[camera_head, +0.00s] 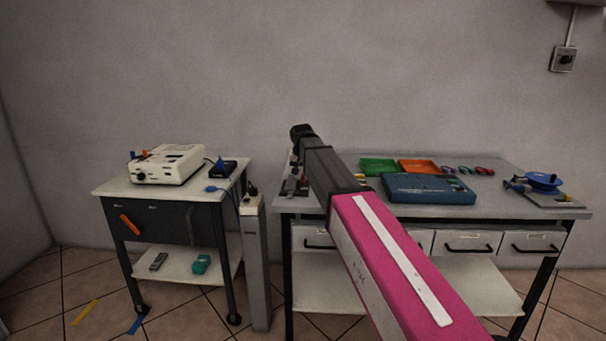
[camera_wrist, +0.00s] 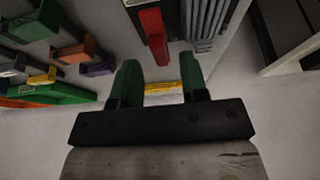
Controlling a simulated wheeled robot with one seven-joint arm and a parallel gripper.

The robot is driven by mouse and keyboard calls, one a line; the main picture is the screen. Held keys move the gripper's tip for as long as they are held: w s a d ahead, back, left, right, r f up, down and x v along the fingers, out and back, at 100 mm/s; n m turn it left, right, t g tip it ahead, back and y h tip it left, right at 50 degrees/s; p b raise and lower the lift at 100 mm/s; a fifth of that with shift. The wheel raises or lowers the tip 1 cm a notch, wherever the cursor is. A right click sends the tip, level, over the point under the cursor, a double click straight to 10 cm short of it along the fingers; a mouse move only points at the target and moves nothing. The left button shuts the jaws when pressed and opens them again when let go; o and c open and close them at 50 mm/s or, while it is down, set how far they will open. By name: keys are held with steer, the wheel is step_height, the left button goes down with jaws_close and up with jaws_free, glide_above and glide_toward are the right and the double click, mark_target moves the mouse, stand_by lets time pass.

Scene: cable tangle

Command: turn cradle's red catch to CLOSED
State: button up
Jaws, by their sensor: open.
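In the wrist view, a red bar-shaped piece (camera_wrist: 152,34), which looks like the catch, stands on a dark block just beyond my fingertips. My gripper (camera_wrist: 158,75) has two green fingers spread apart with nothing held between them. The red piece is ahead of the gap between the fingers, apart from them. I cannot read any CLOSED marking. A yellow strip (camera_wrist: 162,88) shows between the fingers. A grey ribbed part (camera_wrist: 207,22) lies right of the red piece; I cannot tell if it belongs to the cradle. In the head view my arm hides the gripper.
Several coloured blocks (camera_wrist: 75,52) lie left in the wrist view. The bench (camera_head: 490,208) also holds a green tray (camera_head: 378,167), an orange tray (camera_head: 418,166), a blue case (camera_head: 428,189) and a blue reel (camera_head: 542,181). A cart with a white device (camera_head: 168,164) stands left.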

steer(key=shift+x, duration=0.9)
jaws_close()
